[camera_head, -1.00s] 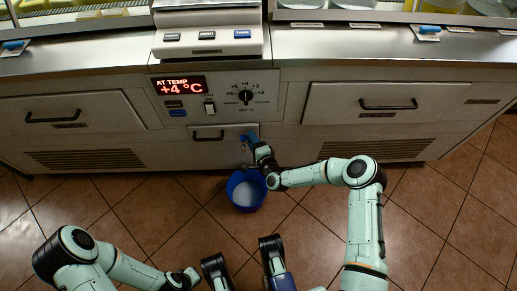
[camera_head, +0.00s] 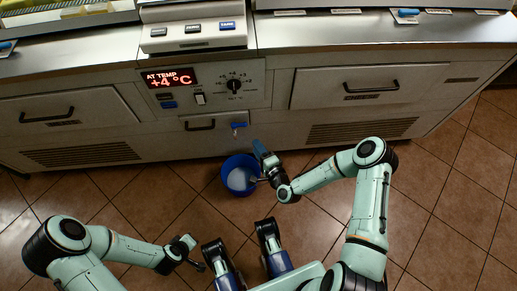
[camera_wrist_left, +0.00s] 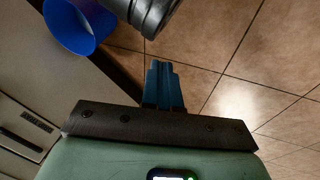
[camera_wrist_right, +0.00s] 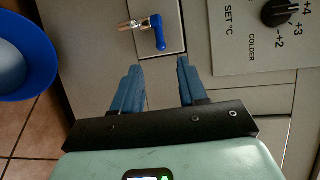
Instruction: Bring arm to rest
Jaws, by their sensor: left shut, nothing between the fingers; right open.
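My right gripper (camera_head: 258,148) is open and empty in the head view, in front of the counter and just right of a blue bucket (camera_head: 226,177). Its two blue fingers (camera_wrist_right: 156,72) stand apart in the right wrist view, with a blue-handled tap (camera_wrist_right: 158,36) beyond them and nothing between them. My left arm comes in at the lower left of the head view; its fingertips are hard to make out there. In the left wrist view my left gripper (camera_wrist_left: 164,66) has its blue fingers together, empty, above the floor.
The blue bucket stands on the tiled floor (camera_head: 130,205) below the tap (camera_head: 238,126). The counter front has drawers (camera_head: 350,88), a vent grille (camera_head: 365,130) and a control panel (camera_head: 208,100) showing +4 °C. Floor is clear to the right.

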